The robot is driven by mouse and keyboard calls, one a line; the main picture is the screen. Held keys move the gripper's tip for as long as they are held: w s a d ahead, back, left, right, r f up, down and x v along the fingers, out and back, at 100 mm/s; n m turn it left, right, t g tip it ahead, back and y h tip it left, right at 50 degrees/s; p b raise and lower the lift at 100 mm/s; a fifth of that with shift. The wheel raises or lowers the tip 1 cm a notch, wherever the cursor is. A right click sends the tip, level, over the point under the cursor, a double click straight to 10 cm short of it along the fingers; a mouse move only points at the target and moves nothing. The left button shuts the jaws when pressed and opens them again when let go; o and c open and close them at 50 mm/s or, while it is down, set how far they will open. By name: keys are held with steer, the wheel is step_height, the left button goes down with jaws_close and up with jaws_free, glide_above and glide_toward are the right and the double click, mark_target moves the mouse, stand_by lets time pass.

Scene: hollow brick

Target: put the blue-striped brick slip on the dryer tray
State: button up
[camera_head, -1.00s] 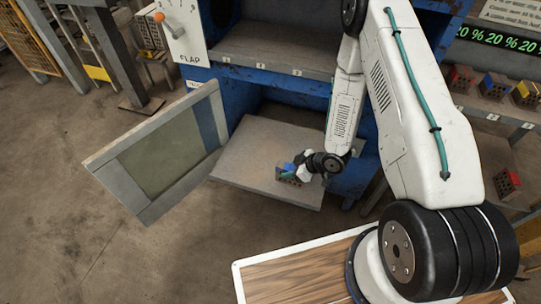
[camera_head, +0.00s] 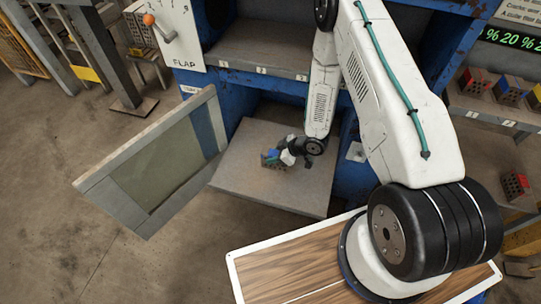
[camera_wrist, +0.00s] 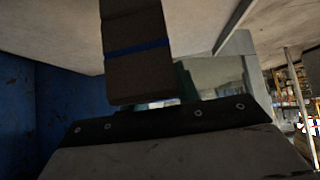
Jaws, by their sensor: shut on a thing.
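The blue-striped brick slip (camera_wrist: 137,65) is a grey-brown block with a blue band in the wrist view. My gripper (camera_head: 273,157) is shut on it; the fingertips are small and partly hidden by my wrist in the head view. The dryer tray (camera_head: 240,182) is a flat grey slab sticking out of the blue dryer's open lower chamber. My gripper and the slip are over the middle of the tray, low. I cannot tell whether the slip touches it.
An open hinged door (camera_head: 160,165) stands left of the tray. The blue dryer frame (camera_head: 345,155) rises on the right. An upper shelf (camera_head: 262,52) sits above the opening. A rack with coloured bricks (camera_head: 510,90) stands at right. The tray around my gripper looks clear.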

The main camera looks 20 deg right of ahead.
steer(key=shift+w+a+f, duration=0.1)
steer(key=shift+w+f, duration=0.15)
steer(key=shift+w, duration=0.45)
steer(key=f, duration=0.2)
steer(key=shift+s+d+f, duration=0.1)
steer(key=shift+d+f, duration=0.2)
steer(key=shift+f, duration=0.1)
steer(key=shift+a+f, duration=0.15)
steer(key=shift+a, duration=0.05)
steer(key=o, duration=1)
steer(key=shift+f, duration=0.1)
